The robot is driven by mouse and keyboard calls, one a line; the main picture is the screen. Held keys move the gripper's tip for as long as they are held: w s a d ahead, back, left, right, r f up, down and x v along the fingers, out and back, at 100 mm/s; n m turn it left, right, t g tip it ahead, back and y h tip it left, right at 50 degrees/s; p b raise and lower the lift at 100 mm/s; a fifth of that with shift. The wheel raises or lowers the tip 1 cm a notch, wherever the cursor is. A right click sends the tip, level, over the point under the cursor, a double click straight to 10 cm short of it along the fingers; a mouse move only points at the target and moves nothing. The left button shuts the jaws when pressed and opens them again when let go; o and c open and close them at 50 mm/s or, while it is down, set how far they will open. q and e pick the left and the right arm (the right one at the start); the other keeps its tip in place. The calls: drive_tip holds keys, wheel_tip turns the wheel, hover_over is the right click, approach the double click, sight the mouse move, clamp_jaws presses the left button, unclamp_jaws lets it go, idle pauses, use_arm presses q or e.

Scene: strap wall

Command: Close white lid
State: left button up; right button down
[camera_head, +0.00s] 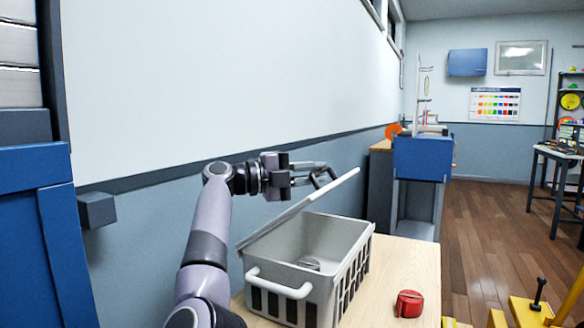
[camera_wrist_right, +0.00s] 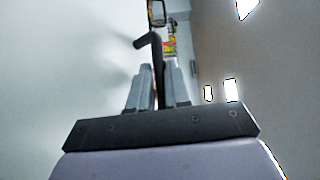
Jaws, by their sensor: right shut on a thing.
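The white lid (camera_head: 300,208) is raised and tilted, hinged open above a light grey slatted bin (camera_head: 345,275) on a wooden table. The bin has a white bar handle at its near end, and a small grey thing lies inside. My left gripper is not in view.
A red round object (camera_head: 409,304) sits on the wooden table (camera_head: 405,260) right of the bin. A wall runs close behind the bin and arm. A blue box on a stand (camera_head: 423,158) is beyond the table. Open wooden floor (camera_head: 490,220) lies to the right.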

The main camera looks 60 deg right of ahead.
use_arm(q)
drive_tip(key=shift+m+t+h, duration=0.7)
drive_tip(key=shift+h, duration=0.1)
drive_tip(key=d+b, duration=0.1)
drive_tip(key=b, duration=0.1)
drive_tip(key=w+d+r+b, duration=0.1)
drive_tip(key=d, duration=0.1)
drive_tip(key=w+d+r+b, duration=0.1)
drive_tip(key=b, duration=0.1)
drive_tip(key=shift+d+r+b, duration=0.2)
drive_tip(key=shift+b, duration=0.15)
use_arm(e)
drive_tip(key=s+f+m+t+y, duration=0.3)
drive_tip(key=s+f, duration=0.3)
drive_tip(key=f, duration=0.3)
drive_tip(key=shift+s+d+f+m+t, duration=0.15)
drive_tip(key=shift+s+f+m+t, duration=0.2)
drive_tip(key=shift+m+t, duration=0.5)
drive_tip(key=c, duration=1.4)
unclamp_jaws()
drive_tip(key=shift+f, duration=0.1)
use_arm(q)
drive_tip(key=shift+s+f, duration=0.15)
use_arm(e)
drive_tip(key=shift+w, duration=0.1)
